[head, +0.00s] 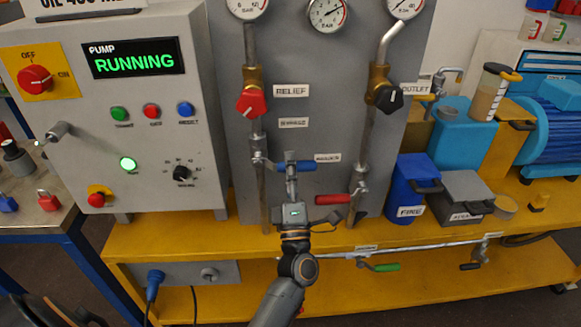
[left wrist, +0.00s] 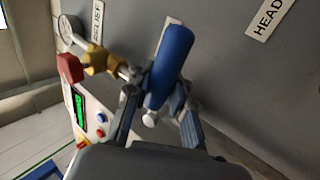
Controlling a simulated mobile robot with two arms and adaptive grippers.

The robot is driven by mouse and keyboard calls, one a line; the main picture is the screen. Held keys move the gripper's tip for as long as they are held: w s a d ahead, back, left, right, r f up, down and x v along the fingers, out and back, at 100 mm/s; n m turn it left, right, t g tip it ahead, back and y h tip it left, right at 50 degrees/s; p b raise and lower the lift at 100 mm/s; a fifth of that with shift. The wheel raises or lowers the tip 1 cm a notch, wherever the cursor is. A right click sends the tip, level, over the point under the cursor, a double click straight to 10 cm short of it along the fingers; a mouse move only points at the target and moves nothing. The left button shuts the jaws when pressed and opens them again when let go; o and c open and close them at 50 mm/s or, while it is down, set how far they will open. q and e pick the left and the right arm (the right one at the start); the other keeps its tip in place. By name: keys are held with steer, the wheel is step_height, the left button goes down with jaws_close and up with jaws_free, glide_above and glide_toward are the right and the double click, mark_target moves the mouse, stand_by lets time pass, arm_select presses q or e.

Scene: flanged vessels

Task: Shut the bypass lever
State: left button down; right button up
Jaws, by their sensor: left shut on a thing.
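The blue lever (head: 297,166) sits below the bypass label (head: 293,122), at a valve on the left vertical pipe (head: 257,200). In the head view its handle points right, roughly level and across the pipe. My left gripper (head: 291,165) comes up from below and is shut on the blue handle. In the left wrist view the blue handle (left wrist: 170,68) stands between the two fingers (left wrist: 155,105), its end sticking out beyond them. The fingers hide part of the handle in the head view. My right gripper is in neither view.
A red lever (head: 333,199) on the right pipe lies close right of my gripper. The red relief knob (head: 251,101) and black outlet knob (head: 385,97) are above. A green-handled lever (head: 381,267) is on the low pipe. The pump box (head: 110,130) stands left.

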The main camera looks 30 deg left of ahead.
arm_select(q)
steer(key=shift+f, duration=0.1)
steer(key=c, duration=1.1)
jaws_free()
steer(key=shift+s, duration=0.1)
steer(key=shift+c, duration=0.2)
steer(key=v, duration=1.2)
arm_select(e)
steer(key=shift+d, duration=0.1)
